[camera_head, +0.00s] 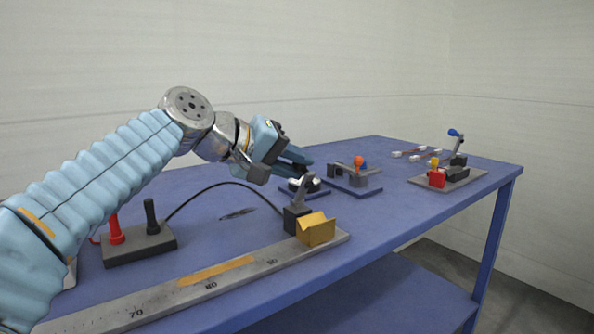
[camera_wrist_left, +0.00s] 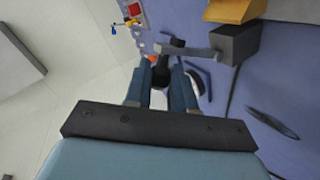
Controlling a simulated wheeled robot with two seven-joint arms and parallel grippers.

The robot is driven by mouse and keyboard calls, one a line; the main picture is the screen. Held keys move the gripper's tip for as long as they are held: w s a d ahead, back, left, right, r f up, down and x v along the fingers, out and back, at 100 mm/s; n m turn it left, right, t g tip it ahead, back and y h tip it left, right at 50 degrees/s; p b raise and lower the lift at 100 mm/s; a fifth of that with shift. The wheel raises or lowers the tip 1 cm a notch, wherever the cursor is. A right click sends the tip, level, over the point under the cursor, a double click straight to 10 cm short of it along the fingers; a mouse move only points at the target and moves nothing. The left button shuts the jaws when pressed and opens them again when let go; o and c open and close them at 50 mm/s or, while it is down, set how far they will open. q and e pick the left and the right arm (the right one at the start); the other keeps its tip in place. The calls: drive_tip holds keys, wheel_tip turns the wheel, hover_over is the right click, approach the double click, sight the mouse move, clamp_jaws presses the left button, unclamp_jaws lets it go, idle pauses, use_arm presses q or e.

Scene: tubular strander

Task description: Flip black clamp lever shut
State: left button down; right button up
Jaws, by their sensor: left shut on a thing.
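The black clamp (camera_head: 296,221) stands on the steel rail, against a yellow V-shaped block (camera_head: 316,231). Its grey lever arm (camera_head: 302,190) rises steeply from the clamp body toward my left gripper. My left gripper (camera_head: 304,163) reaches in from the left, its fingers closed at the upper end of the lever. The clamp body (camera_wrist_left: 235,43) shows at the upper right there. My right gripper is not in view.
A control box (camera_head: 139,245) with red and black posts stands at left, with a black cable running from it. The marked rail (camera_head: 150,305) lies along the front edge. Fixtures with an orange knob (camera_head: 358,161) and a blue-knobbed lever (camera_head: 455,133) stand farther back.

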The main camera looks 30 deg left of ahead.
use_arm(q)
drive_tip(key=shift+s+d+f+m+t+y+b, duration=0.3)
drive_tip(key=shift+d+f+m+y+b, duration=0.1)
drive_tip(key=shift+d+m+b, duration=0.3)
drive_tip(key=shift+s+d+f+m+y+b, duration=0.25)
drive_tip(key=shift+d+m+y+b, duration=0.25)
drive_tip(key=shift+m+b, duration=0.15)
drive_tip(key=d+f+m+t+y+b, duration=0.1)
drive_tip(key=b, duration=0.1)
drive_tip(key=s+d+f+m+t+y+b, duration=0.1)
drive_tip(key=m+b, duration=0.1)
drive_tip(key=b, duration=0.1)
drive_tip(key=shift+d+f, duration=0.25)
drive_tip(key=shift+s+d+f+m+t+y+b, duration=0.1)
drive_tip(key=shift+d+f+m+t+y+b, duration=0.2)
drive_tip(key=shift+m+b, duration=0.45)
drive_tip(key=shift+s+d+f+m+t+y+b, duration=0.1)
drive_tip(key=shift+d+f+m+t+y+b, duration=0.2)
drive_tip(key=shift+b, duration=0.7)
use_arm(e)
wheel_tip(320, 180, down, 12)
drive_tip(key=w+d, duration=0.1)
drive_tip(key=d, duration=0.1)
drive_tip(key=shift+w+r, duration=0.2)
use_arm(q)
drive_tip(key=shift+a, duration=0.1)
drive_tip(key=c, duration=0.9)
unclamp_jaws()
drive_tip(key=shift+c, duration=0.2)
